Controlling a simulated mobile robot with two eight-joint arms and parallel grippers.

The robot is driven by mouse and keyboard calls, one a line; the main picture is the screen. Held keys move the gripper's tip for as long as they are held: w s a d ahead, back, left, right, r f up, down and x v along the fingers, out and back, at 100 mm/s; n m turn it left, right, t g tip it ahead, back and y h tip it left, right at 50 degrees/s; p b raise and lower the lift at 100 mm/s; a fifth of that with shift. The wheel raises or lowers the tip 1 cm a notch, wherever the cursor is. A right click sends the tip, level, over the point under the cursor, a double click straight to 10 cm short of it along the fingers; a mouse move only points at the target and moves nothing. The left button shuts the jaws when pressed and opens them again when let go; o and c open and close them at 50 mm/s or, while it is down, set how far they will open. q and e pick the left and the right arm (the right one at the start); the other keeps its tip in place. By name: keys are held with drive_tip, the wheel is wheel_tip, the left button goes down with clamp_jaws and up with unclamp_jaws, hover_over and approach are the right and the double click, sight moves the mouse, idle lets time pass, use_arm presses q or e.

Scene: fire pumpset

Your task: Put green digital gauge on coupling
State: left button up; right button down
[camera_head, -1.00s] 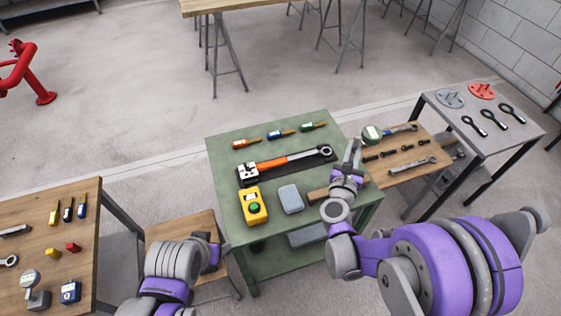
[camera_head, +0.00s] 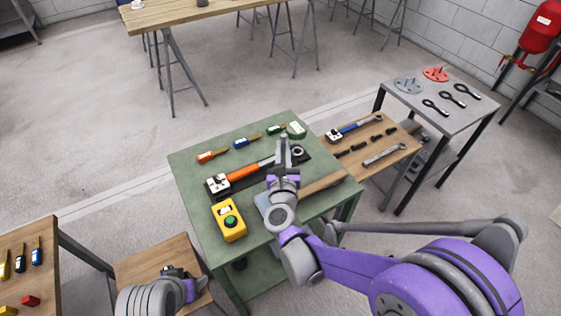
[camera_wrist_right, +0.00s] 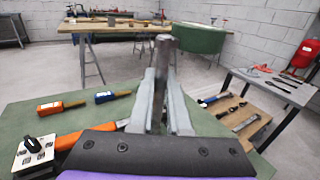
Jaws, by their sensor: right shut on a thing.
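I cannot pick out the coupling.
A wooden tool table (camera_head: 365,165) and grey table (camera_head: 455,112) stand right. Open floor lies behind.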

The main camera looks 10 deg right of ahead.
sight(283, 161)
drive_tip(key=shift+f+b, duration=0.35)
drive_tip(key=shift+f, duration=1.7)
drive_tip(key=shift+f, duration=0.15)
drive_tip(key=c, duration=0.9)
unclamp_jaws()
